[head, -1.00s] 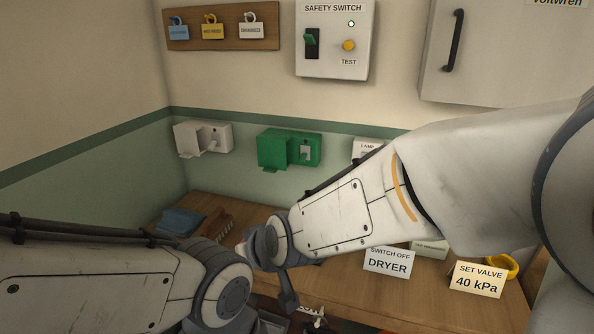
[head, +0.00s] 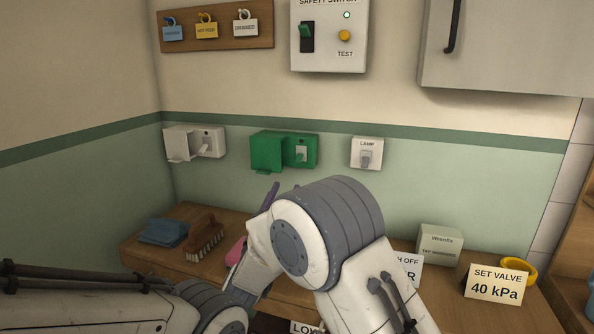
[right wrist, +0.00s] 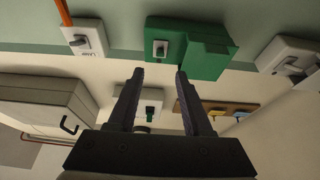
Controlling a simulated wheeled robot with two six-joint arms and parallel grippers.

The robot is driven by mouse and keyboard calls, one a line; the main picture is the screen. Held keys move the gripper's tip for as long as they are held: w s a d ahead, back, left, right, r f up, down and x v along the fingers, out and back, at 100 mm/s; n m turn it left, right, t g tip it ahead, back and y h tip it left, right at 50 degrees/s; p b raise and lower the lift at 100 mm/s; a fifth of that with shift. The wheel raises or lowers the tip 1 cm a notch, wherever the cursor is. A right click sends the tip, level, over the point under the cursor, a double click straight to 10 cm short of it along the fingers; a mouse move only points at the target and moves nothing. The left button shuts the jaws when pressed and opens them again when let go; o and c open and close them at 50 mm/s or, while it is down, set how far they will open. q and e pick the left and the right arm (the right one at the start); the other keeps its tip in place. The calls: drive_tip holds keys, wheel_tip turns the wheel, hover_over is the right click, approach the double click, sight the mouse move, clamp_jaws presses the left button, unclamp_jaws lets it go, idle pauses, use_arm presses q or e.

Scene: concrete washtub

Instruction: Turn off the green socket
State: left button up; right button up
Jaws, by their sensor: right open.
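The green socket (head: 311,152) is on the wall left of centre in the head view. Its green cover (head: 266,153) stands open to the left, and a pale switch (head: 301,154) shows on its front. The socket is also at the top of the right wrist view (right wrist: 170,27), which looks upside down. My right gripper (right wrist: 159,72) is open and empty, its two dark fingers apart and pointing towards the green socket. In the head view a purple finger shows below the socket; my wrist hides the rest. My left gripper is out of view; only its arm shows.
A white socket with an open cover (head: 177,145) is to the left, and a LAMP switch (head: 366,153) to the right. A safety switch box (head: 328,55) hangs above. The bench below holds a brush (head: 204,238), a blue cloth (head: 163,231) and signs.

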sight(297, 163)
drive_tip(key=p+x, duration=0.1)
drive_tip(key=x, duration=0.9)
drive_tip(key=shift+r, duration=0.15)
clamp_jaws()
